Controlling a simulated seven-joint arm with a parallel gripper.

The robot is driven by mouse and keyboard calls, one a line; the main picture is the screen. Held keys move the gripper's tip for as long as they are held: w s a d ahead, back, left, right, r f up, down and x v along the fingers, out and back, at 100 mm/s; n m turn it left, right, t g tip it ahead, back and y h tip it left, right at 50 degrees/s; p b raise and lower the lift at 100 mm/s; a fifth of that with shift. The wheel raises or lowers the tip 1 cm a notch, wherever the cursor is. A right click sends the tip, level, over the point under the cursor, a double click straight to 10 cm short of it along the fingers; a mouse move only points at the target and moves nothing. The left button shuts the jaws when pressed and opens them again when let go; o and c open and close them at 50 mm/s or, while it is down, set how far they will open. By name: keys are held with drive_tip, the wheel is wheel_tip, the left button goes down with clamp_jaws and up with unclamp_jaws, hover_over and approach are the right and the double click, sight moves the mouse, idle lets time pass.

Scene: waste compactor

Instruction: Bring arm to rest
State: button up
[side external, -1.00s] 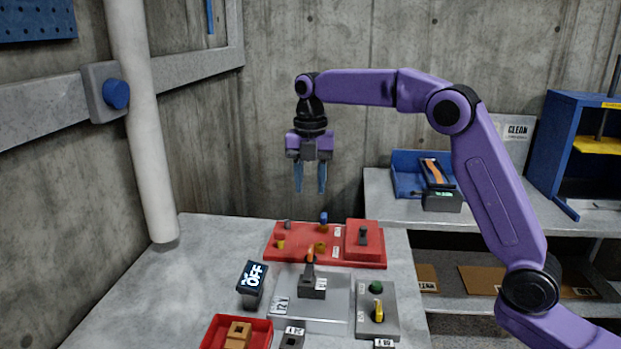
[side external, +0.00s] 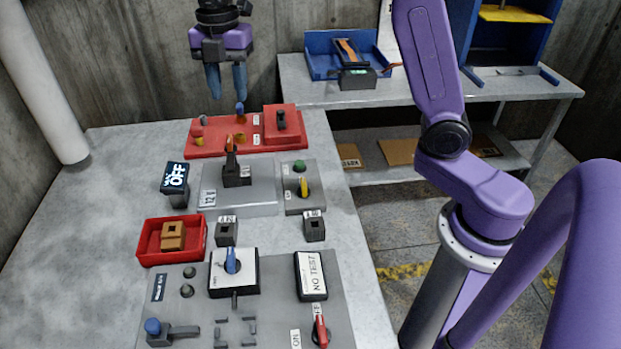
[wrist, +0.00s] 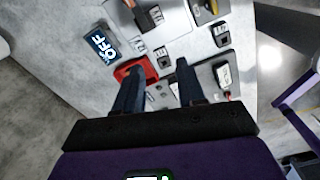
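My gripper (side external: 227,83) hangs pointing down above the table, with its two blue-grey fingers apart and nothing between them. In the side view it appears just above the back of the red panel (side external: 208,148); the exact gap in height and depth is unclear. In the wrist view my gripper (wrist: 158,85) also shows its fingers spread and empty, with the table below. The upper part of my arm is cut off by the top edge of the side view.
The table (side external: 100,220) bears a display reading OFF (side external: 175,177), a grey plate with an upright lever (side external: 231,160), a red tray (side external: 150,250) with tan blocks, and a front switch panel (side external: 190,320). A shelf (side external: 430,95) with a blue tray (side external: 320,62) stands behind.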

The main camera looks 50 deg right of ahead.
drive_tip(key=s+d+f+m, duration=0.2)
drive_tip(key=s+f+m, duration=0.1)
drive_tip(key=s, duration=0.7)
drive_tip(key=s+d+f+m, duration=0.3)
drive_tip(key=s+m, duration=0.1)
drive_tip(key=s, duration=0.7)
drive_tip(key=s+d+f+m, duration=0.2)
drive_tip(key=s+f+m, duration=0.1)
drive_tip(key=s, duration=0.7)
drive_tip(key=shift+s+d+m, duration=0.3)
drive_tip(key=shift+m, duration=0.3)
drive_tip(key=shift+w, duration=0.1)
